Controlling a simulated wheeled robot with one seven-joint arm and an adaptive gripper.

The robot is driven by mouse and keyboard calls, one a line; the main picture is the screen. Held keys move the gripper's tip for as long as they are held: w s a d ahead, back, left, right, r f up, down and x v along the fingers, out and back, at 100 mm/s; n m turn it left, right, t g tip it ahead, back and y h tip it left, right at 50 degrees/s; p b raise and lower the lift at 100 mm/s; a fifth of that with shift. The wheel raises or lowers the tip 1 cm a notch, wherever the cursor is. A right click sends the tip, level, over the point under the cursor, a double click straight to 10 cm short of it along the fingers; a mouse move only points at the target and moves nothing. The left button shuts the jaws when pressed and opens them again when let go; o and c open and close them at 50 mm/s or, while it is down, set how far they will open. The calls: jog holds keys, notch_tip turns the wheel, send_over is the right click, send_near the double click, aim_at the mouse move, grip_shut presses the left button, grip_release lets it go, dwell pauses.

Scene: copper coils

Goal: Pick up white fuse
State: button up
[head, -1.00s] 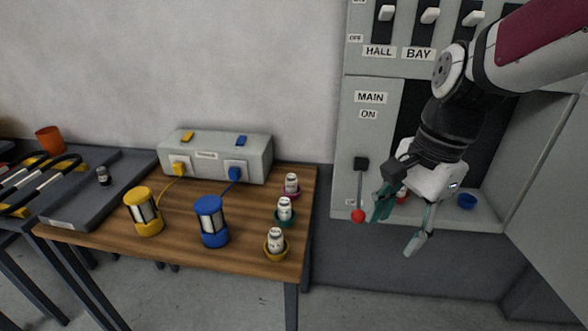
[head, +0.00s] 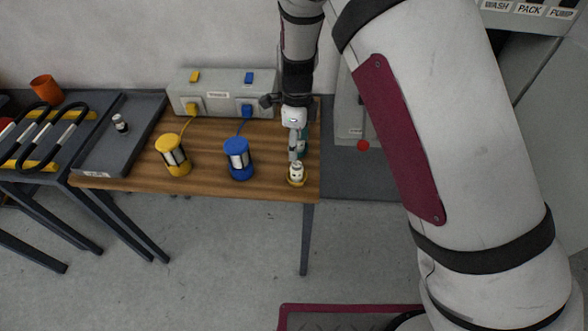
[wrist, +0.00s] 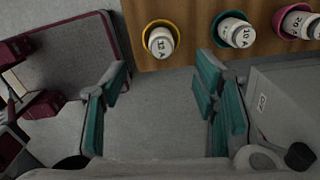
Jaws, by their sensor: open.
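In the wrist view a white fuse (wrist: 161,43) sits in a yellow cup (wrist: 147,28) at the table edge. A second white fuse (wrist: 238,33) is in a teal cup (wrist: 221,18), and a third (wrist: 298,23) is in a pink cup (wrist: 280,13). My gripper (wrist: 163,72) is open and empty, its teal fingers apart, with the yellow-cup fuse beyond the gap between them. In the head view my gripper (head: 294,152) is over the table's right end, just behind the yellow-cup fuse (head: 296,171). It hides most of the other two.
Blue (head: 239,158) and yellow (head: 173,155) lanterns stand on the wooden table (head: 205,178), wired to a grey box (head: 214,102). A dark tray (head: 115,160) holding a small dark-and-white bottle (head: 120,124) is at left. A red-knobbed lever (head: 363,145) is right of the table.

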aim_at(296, 164)
notch_tip(296, 164, down, 11)
jog(key=shift+w+r+p, duration=0.1)
jog(key=shift+p, duration=0.55)
jog(key=shift+c, duration=0.4)
jog(key=c, duration=1.2)
